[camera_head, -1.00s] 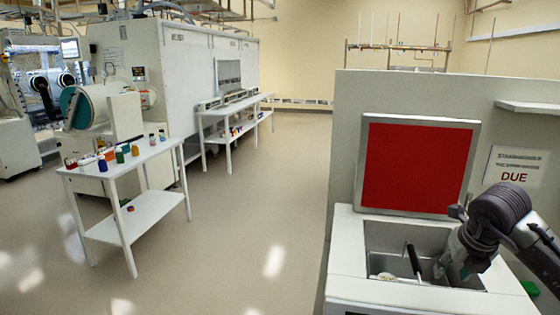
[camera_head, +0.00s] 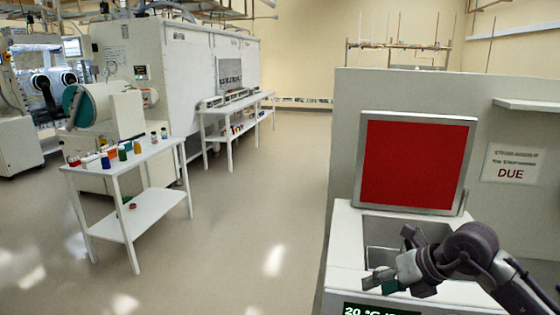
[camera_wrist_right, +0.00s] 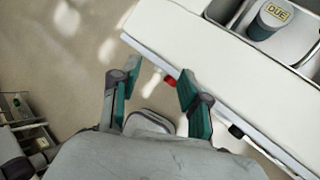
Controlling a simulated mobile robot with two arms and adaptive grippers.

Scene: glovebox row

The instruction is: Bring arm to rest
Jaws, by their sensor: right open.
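My right arm reaches in from the lower right of the head view. Its gripper (camera_head: 380,283) is over the front rim of the white cabinet (camera_head: 345,250), left of and in front of the open well (camera_head: 380,228). A dark container with a "DUE" label (camera_wrist_right: 270,18) stands in a compartment of the cabinet at the upper right of that view. My left gripper is not in view.
A red panel (camera_head: 415,165) stands upright behind the well. A shelf (camera_head: 530,108) juts from the wall above a "DUE" sign (camera_head: 512,164). A white table (camera_head: 130,160) with several small bottles stands at left. The floor between is clear.

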